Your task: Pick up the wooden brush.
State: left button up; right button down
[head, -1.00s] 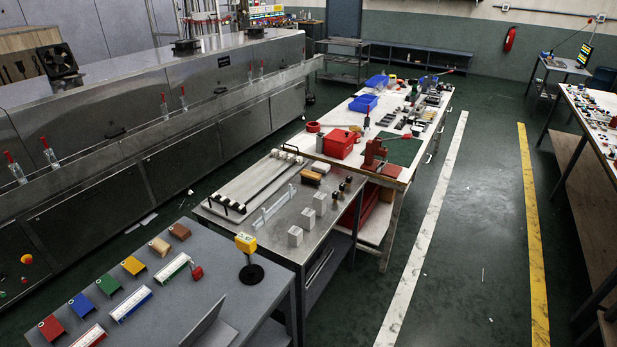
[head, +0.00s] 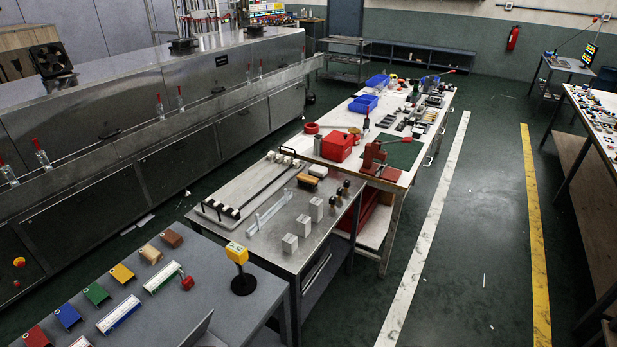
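A small tan block-like item with a darker underside, which looks like the wooden brush (head: 307,182), lies on the steel-topped table (head: 268,220) in the middle of the head view. It is near that table's far right edge, next to a pale item with a dark base (head: 318,171). It is too small to make out bristles for certain. Neither of my grippers is in the head view.
Metal blocks (head: 290,243) and a rack with long rods (head: 240,190) share the steel table. A grey table (head: 180,305) with coloured pieces stands nearer. A white-topped bench (head: 395,158) adjoins behind. The floor to the right (head: 480,230) is mostly clear.

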aim_at(305, 179)
jog(key=i+l+u, duration=0.1)
jog(key=i+l, duration=0.4)
jog(key=i, duration=0.3)
jog(key=i+l+u, duration=0.1)
jog(key=i+l, duration=0.5)
jog(key=i, duration=0.15)
jog(key=i+l+u, duration=0.1)
jog(key=i+l, duration=0.5)
jog(key=i, duration=0.15)
jog(key=i+l, duration=0.15)
jog(key=i, duration=0.15)
jog(key=i+l, duration=0.15)
jog(key=i, duration=0.1)
